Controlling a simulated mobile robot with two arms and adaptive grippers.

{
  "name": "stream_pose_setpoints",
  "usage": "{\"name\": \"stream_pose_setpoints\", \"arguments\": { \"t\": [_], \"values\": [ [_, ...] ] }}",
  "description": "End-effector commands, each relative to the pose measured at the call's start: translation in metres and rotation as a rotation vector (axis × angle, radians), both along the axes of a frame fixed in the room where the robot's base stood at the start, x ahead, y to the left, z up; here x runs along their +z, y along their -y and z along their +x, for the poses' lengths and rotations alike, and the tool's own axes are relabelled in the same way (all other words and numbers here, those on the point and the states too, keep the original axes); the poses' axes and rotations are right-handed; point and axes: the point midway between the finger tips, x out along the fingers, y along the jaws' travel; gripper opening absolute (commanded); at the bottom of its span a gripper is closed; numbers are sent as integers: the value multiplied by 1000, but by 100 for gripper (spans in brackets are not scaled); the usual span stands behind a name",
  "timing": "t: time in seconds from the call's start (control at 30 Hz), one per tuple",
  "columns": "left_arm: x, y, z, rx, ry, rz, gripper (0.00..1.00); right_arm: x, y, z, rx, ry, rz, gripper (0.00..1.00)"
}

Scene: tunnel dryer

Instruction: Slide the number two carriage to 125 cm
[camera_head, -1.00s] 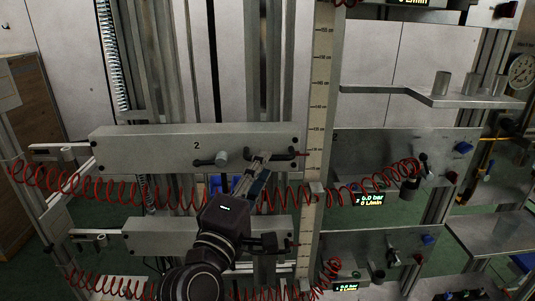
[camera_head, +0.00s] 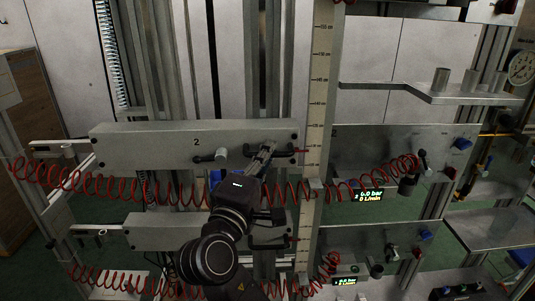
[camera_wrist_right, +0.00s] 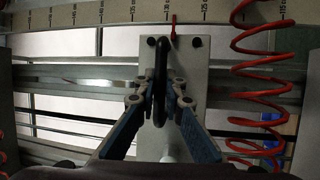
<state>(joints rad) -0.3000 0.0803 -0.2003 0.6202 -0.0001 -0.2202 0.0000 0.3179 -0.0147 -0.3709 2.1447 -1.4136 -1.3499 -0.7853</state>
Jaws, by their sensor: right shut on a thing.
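The number two carriage (camera_head: 160,145) is a wide grey plate marked "2", level in front of vertical rails. A black handle (camera_wrist_right: 161,75) is on its right part, and a grey knob (camera_head: 221,152) with a black lever is left of that. My right gripper (camera_head: 268,149) is shut on the handle; in the wrist view its blue-sided fingers (camera_wrist_right: 160,90) close on both sides of it. A red pointer (camera_head: 302,151) at the plate's right end reaches the vertical scale (camera_head: 319,110). The scale figures beside it are too small to read surely. My left gripper is out of view.
A similar lower carriage (camera_head: 150,238) hangs below. Red coiled hoses (camera_head: 90,190) run across in front of the rails. A grey shelf (camera_head: 430,94) and panels with small displays (camera_head: 369,195) stand right of the scale. The rails above the carriage look clear.

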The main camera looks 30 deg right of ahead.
Motion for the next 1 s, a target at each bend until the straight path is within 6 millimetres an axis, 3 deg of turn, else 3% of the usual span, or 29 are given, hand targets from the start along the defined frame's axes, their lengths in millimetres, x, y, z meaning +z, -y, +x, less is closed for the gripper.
{"name": "stream_pose_setpoints", "arguments": {
  "t": [0.33, 0.67, 0.97, 1.0],
  "values": [
    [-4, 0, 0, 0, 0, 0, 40, -5, 0, 0, 0, -3, 2, 0],
    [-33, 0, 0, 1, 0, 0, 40, -46, 0, 0, -2, -8, 5, 0],
    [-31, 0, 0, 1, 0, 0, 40, -43, 0, 0, -2, -6, 4, 0],
    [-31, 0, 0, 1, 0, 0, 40, -43, 0, 0, -2, -6, 3, 11]
  ]
}}
